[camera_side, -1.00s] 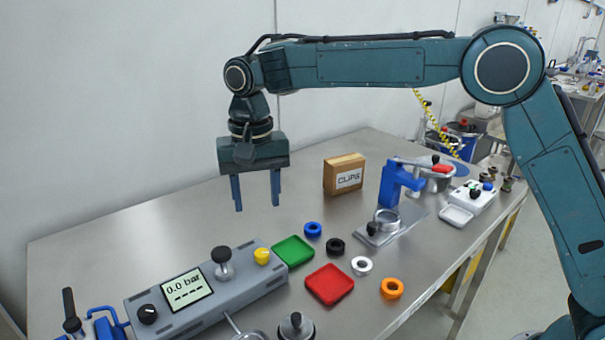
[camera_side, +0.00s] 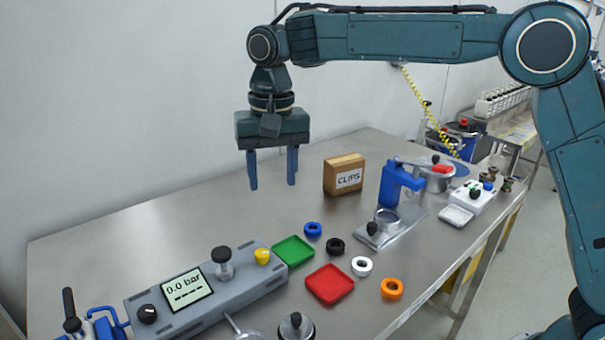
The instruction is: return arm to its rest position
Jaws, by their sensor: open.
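My gripper (camera_side: 272,170) is open and empty. Its two blue fingers point straight down. It hangs above the back of the steel table, apart from everything on it. In the picture it is left of the cardboard box marked CLIPS (camera_side: 344,175). My arm reaches in from the right, with its upper link almost level.
The steel table (camera_side: 150,230) holds a pressure unit reading 0.0 bar (camera_side: 205,290), a green tray (camera_side: 293,251), a red tray (camera_side: 330,284), several coloured rings, a blue clamp press (camera_side: 397,184) and a white button box (camera_side: 472,197). Free surface lies at the left back.

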